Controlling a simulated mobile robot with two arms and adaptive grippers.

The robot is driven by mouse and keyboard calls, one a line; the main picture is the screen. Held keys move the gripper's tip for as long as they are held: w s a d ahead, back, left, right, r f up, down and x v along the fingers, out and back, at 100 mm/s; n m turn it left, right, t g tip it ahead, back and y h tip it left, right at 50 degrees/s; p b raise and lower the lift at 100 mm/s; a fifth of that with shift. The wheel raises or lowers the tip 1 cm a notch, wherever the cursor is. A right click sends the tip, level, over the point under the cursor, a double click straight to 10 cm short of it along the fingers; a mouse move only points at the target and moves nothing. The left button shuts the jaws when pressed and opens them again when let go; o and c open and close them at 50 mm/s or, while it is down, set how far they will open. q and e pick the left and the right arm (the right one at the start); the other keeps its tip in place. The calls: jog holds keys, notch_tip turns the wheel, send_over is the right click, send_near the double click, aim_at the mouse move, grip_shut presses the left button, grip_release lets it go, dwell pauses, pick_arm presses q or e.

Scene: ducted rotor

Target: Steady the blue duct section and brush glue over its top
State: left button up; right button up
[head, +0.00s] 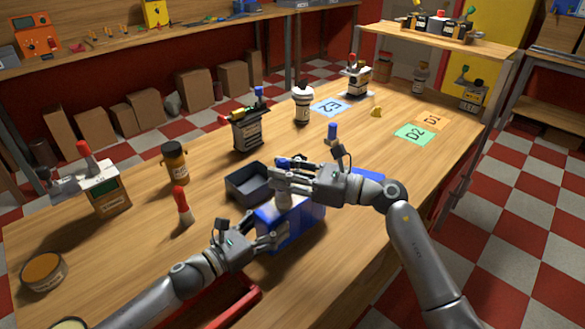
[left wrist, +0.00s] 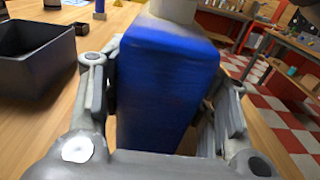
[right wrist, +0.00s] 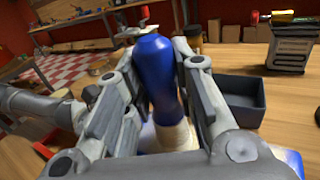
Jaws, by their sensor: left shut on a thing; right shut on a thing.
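The blue duct section (head: 292,232) stands on the wooden bench near its front edge. My left gripper (head: 272,238) is shut on its side; in the left wrist view the block (left wrist: 165,90) fills the space between the fingers. My right gripper (head: 288,178) is shut on the glue brush, whose blue handle (right wrist: 155,70) points up between the fingers. The brush's pale lower end (head: 284,202) is at the section's top; it also shows at the upper edge of the left wrist view (left wrist: 173,9). Whether glue covers the top cannot be told.
A dark open tray (head: 232,188) sits just left of and behind the section. A red-handled tool (head: 183,206) and a brown jar (head: 175,164) stand further left. A red tray (head: 238,308) lies at the front edge.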

jog(key=shift+s+a, duration=1.85)
jog(key=shift+a, duration=0.15)
jog(key=shift+a+r, duration=0.1)
jog(key=shift+a, duration=0.15)
jog(key=shift+w+d, duration=0.3)
jog(key=shift+d, duration=0.1)
jog(key=shift+w+d, duration=2.85)
jog(key=shift+d, duration=0.25)
jog(key=shift+w+d, duration=2.85)
jog(key=shift+d, duration=0.2)
jog(key=shift+s+a, duration=3.1)
jog(key=shift+a, duration=0.2)
jog(key=shift+s+a, duration=3)
jog(key=shift+a, duration=0.2)
notch_tip(320, 180, up, 8)
